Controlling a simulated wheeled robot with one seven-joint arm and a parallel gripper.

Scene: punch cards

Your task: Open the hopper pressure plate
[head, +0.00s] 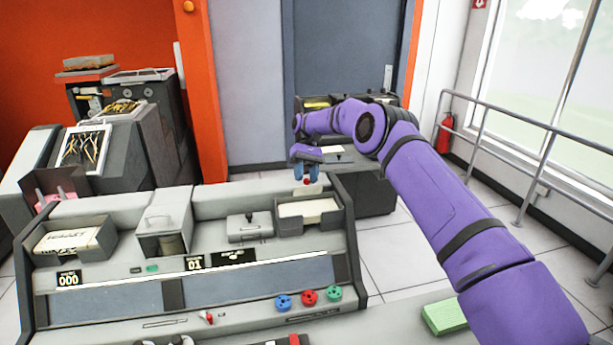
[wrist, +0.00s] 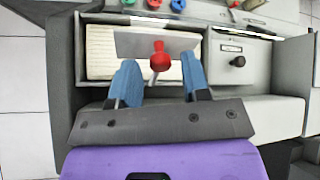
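The hopper (head: 336,217) is the right-hand bay on top of the grey card machine, with a stack of cream cards (head: 308,207) in it. In the wrist view the grey pressure plate (wrist: 135,43) lies across the cards (wrist: 100,50). Its handle ends in a red knob (wrist: 158,57). My gripper (wrist: 160,82) is open, with one blue finger to each side of the handle and the knob just beyond the fingertips. No contact shows. In the head view my gripper (head: 307,172) is over the hopper's back edge, and the plate is hard to make out.
A grey lid with a black knob (wrist: 238,62) is beside the hopper. Blue, red (head: 309,296) and green buttons line the machine's front. A green block (head: 444,317) lies at the front right. A railing (head: 530,120) runs along the window.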

